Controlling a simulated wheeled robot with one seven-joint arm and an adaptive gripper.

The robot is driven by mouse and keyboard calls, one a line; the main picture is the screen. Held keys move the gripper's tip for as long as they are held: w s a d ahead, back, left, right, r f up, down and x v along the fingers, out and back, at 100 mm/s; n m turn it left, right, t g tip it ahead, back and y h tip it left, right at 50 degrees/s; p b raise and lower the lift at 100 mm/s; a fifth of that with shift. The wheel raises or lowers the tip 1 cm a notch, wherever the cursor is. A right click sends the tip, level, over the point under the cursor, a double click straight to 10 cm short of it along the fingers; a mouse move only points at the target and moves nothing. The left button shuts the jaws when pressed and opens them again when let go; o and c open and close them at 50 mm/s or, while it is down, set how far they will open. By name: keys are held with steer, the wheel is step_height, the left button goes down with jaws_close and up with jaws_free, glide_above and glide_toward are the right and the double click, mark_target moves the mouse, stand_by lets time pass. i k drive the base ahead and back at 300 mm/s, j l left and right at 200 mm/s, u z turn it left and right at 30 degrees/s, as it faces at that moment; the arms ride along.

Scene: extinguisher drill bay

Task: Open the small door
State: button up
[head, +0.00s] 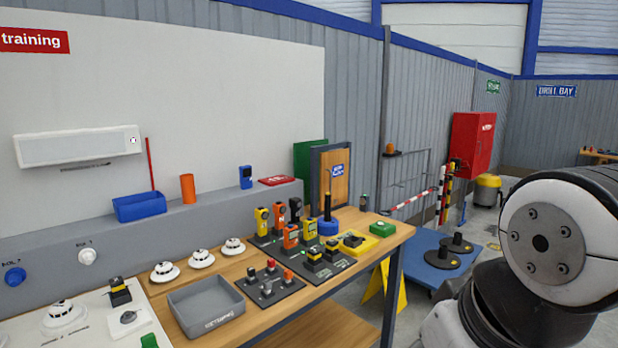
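The small door is most likely the wooden panel (334,180) with a blue label, set in a dark grey frame (316,187) at the far end of the workbench. It looks shut in its frame. Its handle or latch is too small to make out. My gripper is not in view. Only thick white and black links of my arm show at the right edge, well to the right of the bench and apart from the door.
The wooden workbench (402,234) holds a grey tray (206,308), white detectors (165,271), handheld meters (290,237) and a yellow device (357,243) in front of the door. A yellow floor sign (377,285) and blue platform (432,262) stand right of the bench.

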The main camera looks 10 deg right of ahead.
mark_target(334, 164)
steer(key=z, duration=0.3)
steer(key=i, duration=0.65)
steer(key=i+l+u, duration=0.1)
steer(key=i, duration=0.5)
steer(key=i+l, duration=0.15)
steer(key=i, duration=0.5)
